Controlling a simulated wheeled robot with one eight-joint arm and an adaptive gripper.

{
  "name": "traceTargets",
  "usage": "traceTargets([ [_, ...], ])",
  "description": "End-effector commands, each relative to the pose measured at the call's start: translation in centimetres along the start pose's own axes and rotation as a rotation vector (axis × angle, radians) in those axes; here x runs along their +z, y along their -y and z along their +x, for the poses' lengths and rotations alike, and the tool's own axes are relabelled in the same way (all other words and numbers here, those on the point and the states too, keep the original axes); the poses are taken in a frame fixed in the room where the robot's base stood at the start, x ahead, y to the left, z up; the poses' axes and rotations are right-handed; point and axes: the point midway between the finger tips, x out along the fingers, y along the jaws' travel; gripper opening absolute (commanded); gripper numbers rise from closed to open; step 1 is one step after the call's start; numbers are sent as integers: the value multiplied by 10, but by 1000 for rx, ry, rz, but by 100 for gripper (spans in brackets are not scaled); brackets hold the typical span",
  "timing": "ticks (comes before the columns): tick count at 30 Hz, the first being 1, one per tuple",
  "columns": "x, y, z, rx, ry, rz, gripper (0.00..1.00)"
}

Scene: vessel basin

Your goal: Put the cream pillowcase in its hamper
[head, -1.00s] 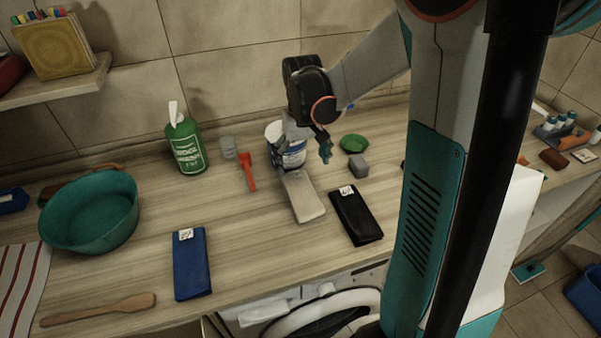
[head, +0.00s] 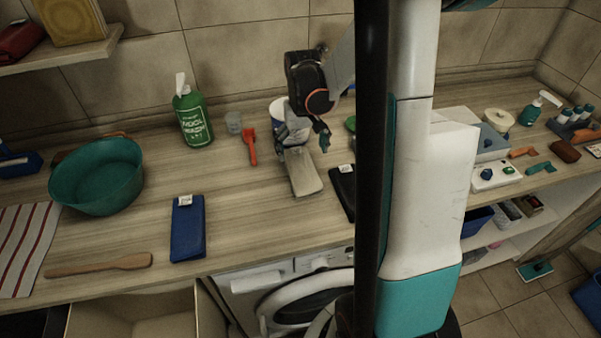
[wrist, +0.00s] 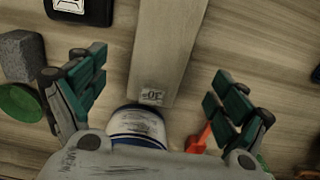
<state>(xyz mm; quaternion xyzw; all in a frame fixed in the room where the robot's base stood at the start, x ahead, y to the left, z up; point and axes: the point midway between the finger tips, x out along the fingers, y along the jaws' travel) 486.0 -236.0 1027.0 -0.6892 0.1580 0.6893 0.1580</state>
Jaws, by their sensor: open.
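The cream pillowcase (head: 304,178) is a folded beige strip lying flat on the wooden counter. It shows in the wrist view (wrist: 166,45) with a small printed label at its near end. My gripper (head: 303,146) is over the pillowcase's back end. In the wrist view my gripper (wrist: 150,88) has its fingers spread wide, one on each side of the pillowcase, with nothing between them gripped. I cannot tell its exact height above the cloth. An open beige bin (head: 180,309) shows below the counter at lower left; I cannot tell whether it is the hamper.
A white-and-blue tub (wrist: 140,122) stands close behind the pillowcase. A black folded cloth (head: 342,190) lies to its right, partly hidden by my column. A blue folded cloth (head: 187,232), green bottle (head: 192,118), red scoop (head: 251,148) and teal basin (head: 97,180) are left.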

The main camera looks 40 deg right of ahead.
Motion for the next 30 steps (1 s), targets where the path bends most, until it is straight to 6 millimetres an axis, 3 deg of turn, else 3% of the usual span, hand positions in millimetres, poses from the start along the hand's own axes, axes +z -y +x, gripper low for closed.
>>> traceTargets([
  [10,0,0,24,0,0,-1,92],
  [18,0,1,62,0,0,-1,92],
  [26,1,1,66,0,0,-1,92],
  [30,1,1,66,0,0,-1,64],
])
